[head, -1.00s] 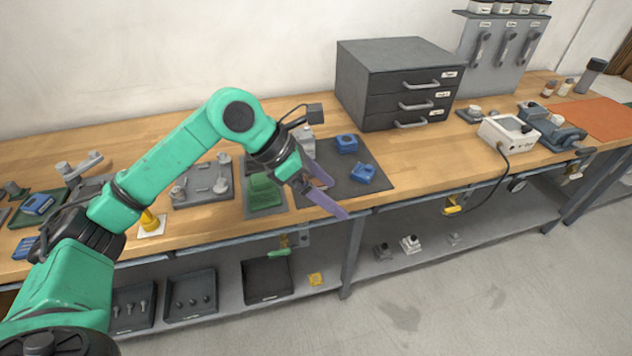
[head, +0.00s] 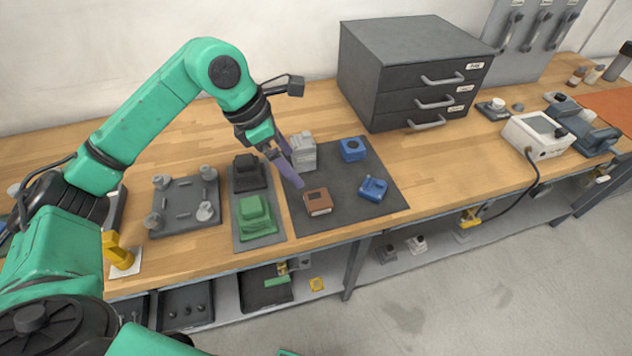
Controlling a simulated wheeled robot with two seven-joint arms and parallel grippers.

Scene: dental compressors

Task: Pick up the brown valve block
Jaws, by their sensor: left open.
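The brown valve block (head: 318,202) is a small brown box with a dark patch on top. It sits on the dark grey mat (head: 350,215) near the bench's front edge in the head view. My left gripper (head: 291,168) is open and empty, with purple-grey fingers pointing down and toward the front. Its fingertips are just to the upper left of the brown block, apart from it as far as I can tell. My right gripper is not in view.
A light grey block (head: 304,152) stands close behind the left gripper. Two blue blocks (head: 352,149) (head: 373,188) lie right on the mat. A tray with a green block (head: 256,215) and a black block (head: 248,172) is to the left. A drawer cabinet (head: 412,72) stands behind.

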